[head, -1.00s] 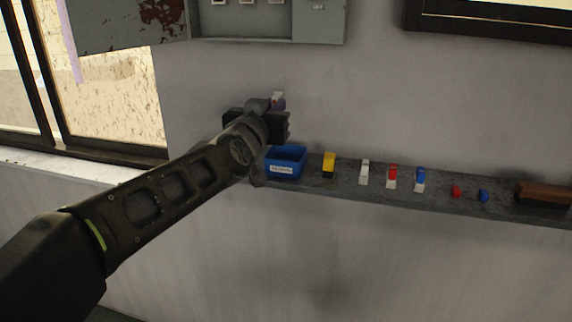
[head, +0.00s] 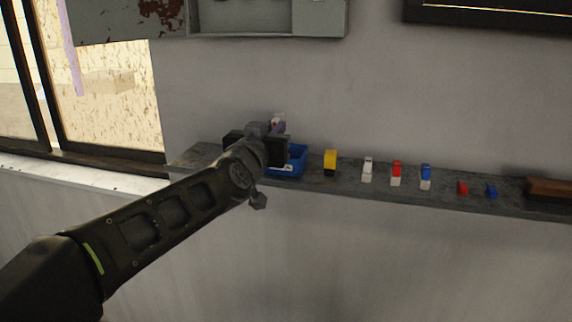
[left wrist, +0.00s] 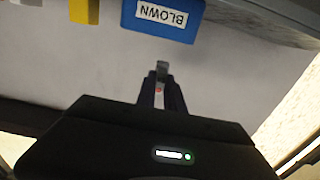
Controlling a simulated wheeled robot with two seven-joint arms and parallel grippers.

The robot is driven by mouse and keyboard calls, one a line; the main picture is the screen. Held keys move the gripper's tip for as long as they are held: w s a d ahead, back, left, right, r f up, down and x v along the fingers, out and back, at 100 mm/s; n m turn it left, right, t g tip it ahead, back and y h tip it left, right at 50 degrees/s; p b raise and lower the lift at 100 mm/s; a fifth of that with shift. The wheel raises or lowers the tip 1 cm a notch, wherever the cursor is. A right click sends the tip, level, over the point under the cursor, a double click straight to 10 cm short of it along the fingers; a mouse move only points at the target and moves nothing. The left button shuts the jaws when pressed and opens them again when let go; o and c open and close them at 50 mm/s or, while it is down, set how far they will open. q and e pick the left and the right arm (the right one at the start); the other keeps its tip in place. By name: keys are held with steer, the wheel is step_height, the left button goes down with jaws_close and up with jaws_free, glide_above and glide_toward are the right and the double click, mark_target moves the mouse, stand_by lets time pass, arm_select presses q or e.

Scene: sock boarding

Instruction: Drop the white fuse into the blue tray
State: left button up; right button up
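My left gripper (head: 276,128) is beside the blue tray (head: 299,158) and partly covers it. In the left wrist view, the gripper's fingers (left wrist: 160,95) are shut on a slim white fuse (left wrist: 158,91) with a small red mark and a grey end. In the head view, the white fuse (head: 279,116) shows only as a pale tip above the gripper. The blue tray (left wrist: 163,24), labelled BLOWN, is beyond the fingertips in the left wrist view, apart from the fuse. The tray's inside is hidden. My right gripper is not in view.
On the grey shelf (head: 340,178), right of the tray, stand a yellow block (head: 330,161), a white piece (head: 367,169), a red-and-white piece (head: 396,173) and a blue-and-white piece (head: 426,177). A brown block (head: 549,188) lies farther right. The wall is behind.

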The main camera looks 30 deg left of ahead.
arm_select(q)
steer(key=o, duration=0.6)
steer(key=shift+c, duration=0.2)
steer(key=v, duration=0.7)
steer(key=shift+s+d+b, duration=0.15)
steer(key=shift+s+b, duration=0.25)
